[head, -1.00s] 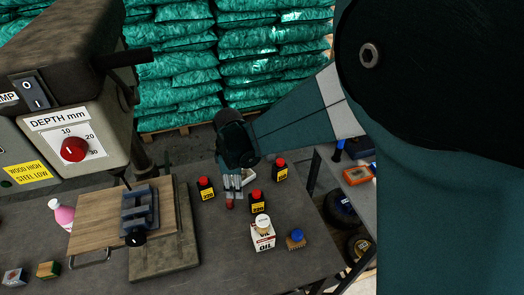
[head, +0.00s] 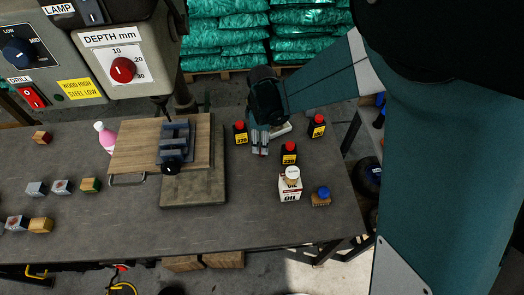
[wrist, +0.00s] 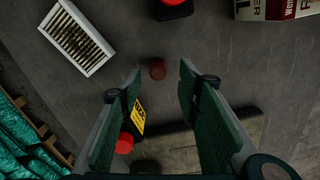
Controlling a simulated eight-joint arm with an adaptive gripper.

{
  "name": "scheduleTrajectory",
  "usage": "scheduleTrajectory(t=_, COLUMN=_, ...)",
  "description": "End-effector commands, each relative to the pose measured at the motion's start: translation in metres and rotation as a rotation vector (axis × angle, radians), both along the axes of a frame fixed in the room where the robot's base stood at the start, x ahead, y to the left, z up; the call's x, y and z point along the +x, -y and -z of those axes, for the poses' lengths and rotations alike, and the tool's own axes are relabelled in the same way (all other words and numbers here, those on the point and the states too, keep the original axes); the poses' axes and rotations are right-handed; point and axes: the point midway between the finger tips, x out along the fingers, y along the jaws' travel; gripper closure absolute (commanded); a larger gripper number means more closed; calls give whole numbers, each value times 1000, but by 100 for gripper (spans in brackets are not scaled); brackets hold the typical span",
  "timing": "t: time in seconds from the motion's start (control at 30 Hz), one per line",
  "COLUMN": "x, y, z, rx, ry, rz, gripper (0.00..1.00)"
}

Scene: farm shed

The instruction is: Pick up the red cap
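The red cap (wrist: 157,69) is a small dark red disc lying alone on the grey bench. In the wrist view it shows between and just beyond my fingertips. My gripper (wrist: 160,76) is open and empty, with green pads on both sides of the cap's line. In the head view my gripper (head: 261,151) points down at the bench, its tips close to the cap, which is mostly hidden there. I cannot tell the exact height of the tips above the bench.
Black bottles with red tops stand close by: one left (head: 240,133), one front right (head: 289,154), one back right (head: 317,127). A white tray of metal bits (wrist: 76,38) lies near.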

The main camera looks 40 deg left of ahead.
Motion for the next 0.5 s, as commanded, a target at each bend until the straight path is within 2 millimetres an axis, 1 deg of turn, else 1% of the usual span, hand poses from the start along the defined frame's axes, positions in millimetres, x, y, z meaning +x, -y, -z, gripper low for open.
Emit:
scheduleTrajectory(t=0.07, x=0, y=0, z=4, rx=0, ry=0, rz=0, gripper=66)
scheduleTrajectory(t=0.37, x=0, y=0, z=4, rx=0, ry=0, rz=0, gripper=66)
scheduleTrajectory(t=0.5, x=1, y=0, z=9, rx=0, ry=0, rz=0, gripper=66)
